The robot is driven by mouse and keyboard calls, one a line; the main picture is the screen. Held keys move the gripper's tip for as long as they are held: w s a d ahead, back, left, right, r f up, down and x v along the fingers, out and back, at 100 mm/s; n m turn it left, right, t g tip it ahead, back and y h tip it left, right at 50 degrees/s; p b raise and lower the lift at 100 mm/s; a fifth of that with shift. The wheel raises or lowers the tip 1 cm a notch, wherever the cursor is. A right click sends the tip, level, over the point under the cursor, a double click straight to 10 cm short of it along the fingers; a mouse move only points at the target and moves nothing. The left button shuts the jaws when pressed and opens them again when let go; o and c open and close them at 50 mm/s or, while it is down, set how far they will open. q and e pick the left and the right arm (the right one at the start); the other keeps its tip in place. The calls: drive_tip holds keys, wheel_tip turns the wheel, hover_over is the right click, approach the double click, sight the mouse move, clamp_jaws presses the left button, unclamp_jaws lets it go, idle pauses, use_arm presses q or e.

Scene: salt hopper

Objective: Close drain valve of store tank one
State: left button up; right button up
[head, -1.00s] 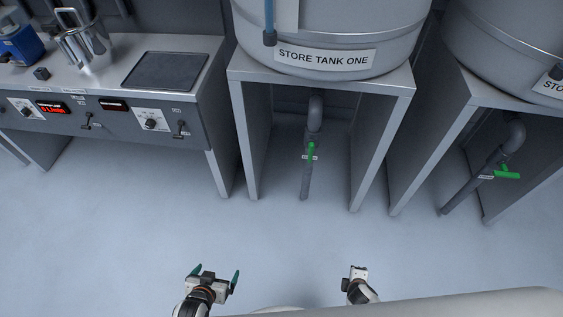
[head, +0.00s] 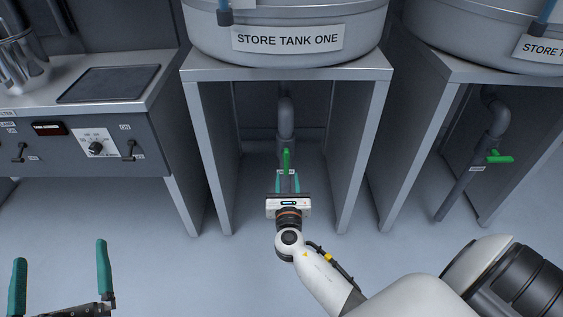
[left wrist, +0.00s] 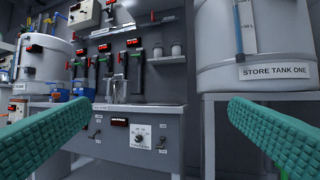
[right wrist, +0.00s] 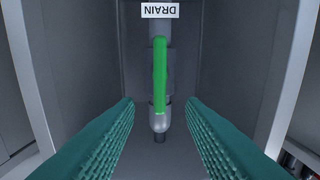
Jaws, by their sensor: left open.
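Store tank one (head: 215,48) stands on a grey stand, its name label facing me. Under it a grey drain pipe (head: 286,120) comes down with a green valve handle (head: 287,160). The handle lies along the pipe; it also shows in the right wrist view (right wrist: 160,75), with a DRAIN label (right wrist: 159,10). My right gripper (head: 287,174) is open and empty just in front of the handle. In its wrist view the handle lies centred between the fingers, with no visible contact. My left gripper (head: 61,262) is open and empty at the lower left, away from the valve.
The stand's side panels (head: 364,140) flank the right gripper and pipe. To the right, another tank's drain has a green handle (head: 499,157) set across its pipe. A bench (head: 85,135) with a knob and switches stands at the left. The floor in front is clear.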

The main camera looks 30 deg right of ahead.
sight(287, 161)
drive_tip(key=b+x, duration=0.1)
drive_tip(key=x, duration=0.7)
drive_tip(key=shift+w+d+f+b, duration=0.1)
drive_tip(key=shift+w+b, duration=0.15)
drive_tip(key=shift+b, duration=0.1)
use_arm(q)
drive_tip(key=s+r+t+h, duration=0.2)
drive_tip(key=s+r+t, duration=0.2)
drive_tip(key=r+t, duration=0.1)
drive_tip(key=shift+r, duration=0.5)
use_arm(e)
drive_tip(key=shift+w+d, duration=0.2)
drive_tip(key=shift+w, duration=0.1)
clamp_jaws()
